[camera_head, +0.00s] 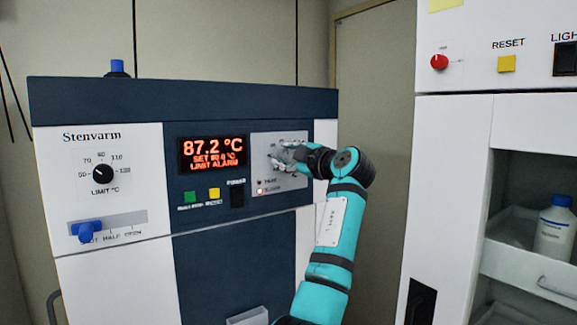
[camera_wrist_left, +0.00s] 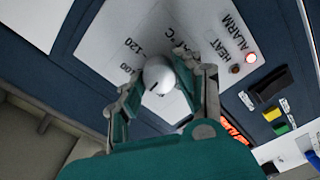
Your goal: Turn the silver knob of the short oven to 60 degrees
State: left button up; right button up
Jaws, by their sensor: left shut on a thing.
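The short oven (camera_head: 94,221), labelled Stenvarm, stands at the left with a white and dark blue front. Its silver knob (camera_wrist_left: 158,76) is on a light panel right of the red display (camera_head: 212,153), among printed numbers including 100 and 120. In the head view my gripper hides most of the knob. My left gripper (camera_head: 285,156) is shut on the silver knob, one finger on each side in the wrist view. The knob's dark pointer mark is partly visible. The display reads 87.2 °C, a set line too blurred to read surely, and LIMIT ALARM. My right gripper is not in view.
A black limit dial (camera_head: 103,173) and a blue slider (camera_head: 88,231) are on the oven's left. Green (camera_head: 190,198) and yellow (camera_head: 214,194) buttons and a black switch (camera_head: 237,194) sit under the display. A red alarm light (camera_wrist_left: 250,57) is lit. A taller white unit (camera_head: 447,150) stands right.

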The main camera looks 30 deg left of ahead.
pick_arm(q)
jog(key=n+b, duration=0.1)
jog(key=n, duration=0.6)
jog(key=shift+b, duration=0.3)
jog(key=shift+n, duration=0.3)
jog(key=o, duration=1.1)
jog(key=shift+a, duration=0.1)
jog(key=shift+o, duration=0.2)
jog(key=shift+f, duration=0.1)
